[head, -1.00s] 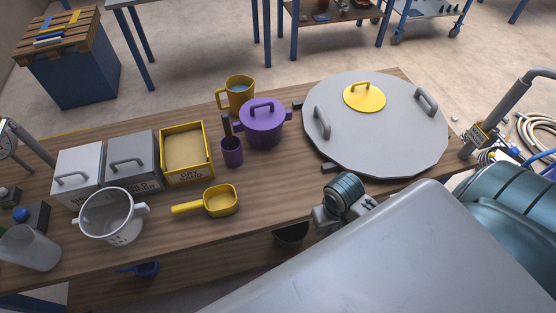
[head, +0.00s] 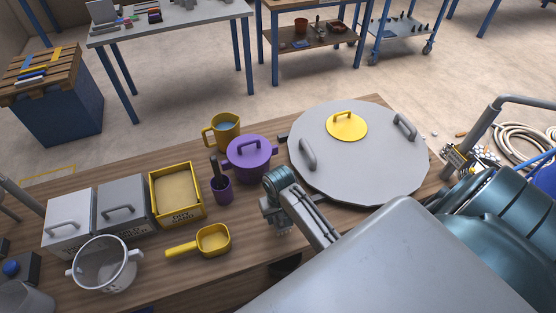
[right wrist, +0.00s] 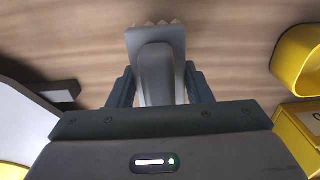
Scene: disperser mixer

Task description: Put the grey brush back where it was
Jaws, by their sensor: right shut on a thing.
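My right gripper (head: 282,228) is over the wooden table, between the purple pot and the table's front edge. In the right wrist view the gripper (right wrist: 155,92) is shut on the grey brush (right wrist: 155,60), with the pale bristles at its far end above the wood. In the head view the brush cannot be made out clearly. A small purple cup (head: 223,194) with a dark handle (head: 214,168) standing in it is left of my gripper. My left gripper is not in view.
A purple lidded pot (head: 250,162), yellow mug (head: 226,130), yellow scoop (head: 213,241), yellow sand box (head: 178,194) and two grey bins (head: 124,208) are to the left. A large grey round lid (head: 380,160) fills the right. Bare wood lies between scoop and gripper.

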